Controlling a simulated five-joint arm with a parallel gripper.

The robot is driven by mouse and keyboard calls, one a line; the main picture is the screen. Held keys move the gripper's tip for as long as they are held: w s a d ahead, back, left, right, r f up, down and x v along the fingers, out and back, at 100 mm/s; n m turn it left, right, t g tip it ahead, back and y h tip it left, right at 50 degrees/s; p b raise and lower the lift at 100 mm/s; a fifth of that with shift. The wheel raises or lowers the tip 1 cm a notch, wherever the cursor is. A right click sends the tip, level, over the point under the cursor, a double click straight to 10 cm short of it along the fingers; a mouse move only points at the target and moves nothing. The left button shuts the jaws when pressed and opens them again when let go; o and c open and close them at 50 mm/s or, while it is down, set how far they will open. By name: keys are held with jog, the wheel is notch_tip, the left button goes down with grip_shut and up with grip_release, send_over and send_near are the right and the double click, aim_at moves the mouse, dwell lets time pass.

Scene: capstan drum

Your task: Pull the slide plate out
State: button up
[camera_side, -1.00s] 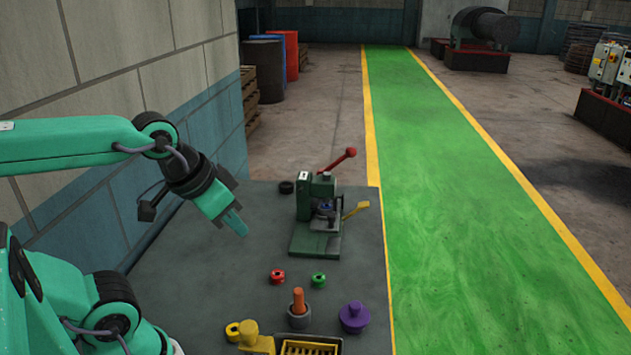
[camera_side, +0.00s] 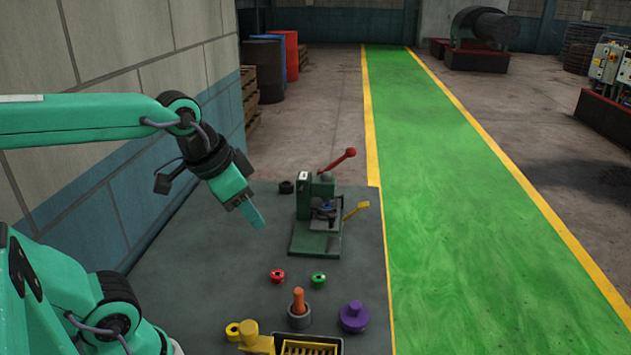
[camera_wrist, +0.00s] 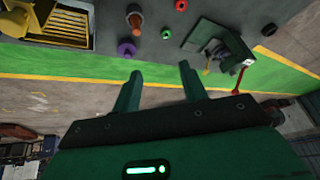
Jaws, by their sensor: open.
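The green press-like fixture (camera_side: 305,200) stands on the grey bench, with a red-knobbed lever (camera_side: 343,158) at its top. The slide plate (camera_side: 325,222) appears as a small grey plate low in the fixture, with a dark round part above it. A yellow handle (camera_side: 356,209) sticks out to the right of it. My gripper (camera_side: 258,221) is open and empty, in the air left of the fixture and apart from it. In the wrist view my gripper's two fingers (camera_wrist: 160,88) are spread with nothing between them, and the fixture (camera_wrist: 215,45) shows at upper right.
On the bench (camera_side: 210,290) in front are a red ring (camera_side: 278,276), a green ring (camera_side: 318,280), an orange peg in a grey cup (camera_side: 299,308), a purple knob (camera_side: 354,317) and a yellow tray (camera_side: 308,347). A black ring (camera_side: 286,187) lies behind left. A wall borders the left.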

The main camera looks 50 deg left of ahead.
jog(key=w+a+r+m+g, duration=0.25)
jog(key=w+m, duration=0.35)
jog(key=w, duration=0.4)
jog(key=m+g, duration=0.3)
jog(key=m, duration=1.3)
send_over(332, 215)
notch_tip(332, 215, down, 16)
jog(key=shift+f, duration=0.15)
jog(key=shift+f, duration=0.1)
jog(key=shift+f, duration=3.75)
